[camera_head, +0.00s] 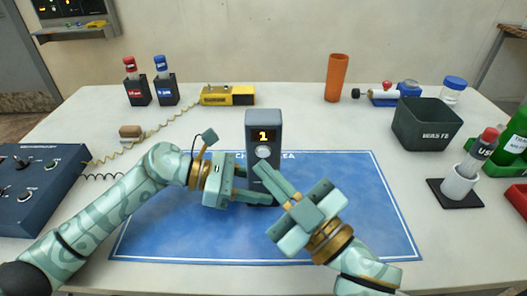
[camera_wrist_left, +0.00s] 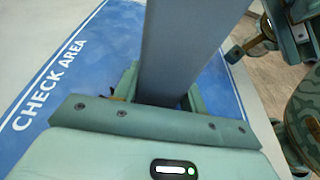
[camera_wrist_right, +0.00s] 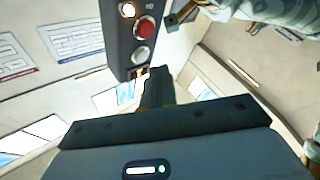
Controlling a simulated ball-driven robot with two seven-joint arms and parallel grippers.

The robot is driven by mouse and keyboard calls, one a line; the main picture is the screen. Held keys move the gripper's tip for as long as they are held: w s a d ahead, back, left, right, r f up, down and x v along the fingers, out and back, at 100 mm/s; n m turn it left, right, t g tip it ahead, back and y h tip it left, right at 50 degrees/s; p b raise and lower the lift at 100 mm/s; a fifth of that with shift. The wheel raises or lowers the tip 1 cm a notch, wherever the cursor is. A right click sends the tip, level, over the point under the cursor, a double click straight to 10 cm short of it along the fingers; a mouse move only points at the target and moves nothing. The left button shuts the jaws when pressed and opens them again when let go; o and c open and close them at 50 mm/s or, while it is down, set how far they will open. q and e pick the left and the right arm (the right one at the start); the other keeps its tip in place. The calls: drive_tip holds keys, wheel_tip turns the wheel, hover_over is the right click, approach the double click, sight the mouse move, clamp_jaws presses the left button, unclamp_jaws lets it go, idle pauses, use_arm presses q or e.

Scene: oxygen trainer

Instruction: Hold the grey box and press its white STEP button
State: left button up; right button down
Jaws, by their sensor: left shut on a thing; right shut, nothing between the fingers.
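The grey box (camera_head: 263,122) stands upright over the blue mat, its face showing a lit orange "1". A round white button (camera_head: 263,152) sits below that display. My left gripper (camera_head: 258,185) is shut around the lower part of the box, which rises between its fingers in the left wrist view (camera_wrist_left: 185,50). My right gripper (camera_head: 262,168) is shut and empty, its fingertips in front of the box just below the white button. In the right wrist view the box (camera_wrist_right: 118,42) shows a red button and pale round ones beyond the fingertips; contact cannot be told. The box's lower face is hidden.
The blue check-area mat (camera_head: 170,235) lies beneath both grippers. A dark control case (camera_head: 35,190) is at left, a yellow device (camera_head: 228,95) behind. A waste bin (camera_head: 428,125) and a white holder (camera_head: 458,185) stand at right. The mat's right side is fairly clear.

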drive_tip(key=s, duration=0.4)
drive_tip(key=shift+s, duration=0.3)
idle(0.5)
use_arm(q)
drive_tip(key=o, duration=0.8)
drive_tip(key=shift+o, duration=0.2)
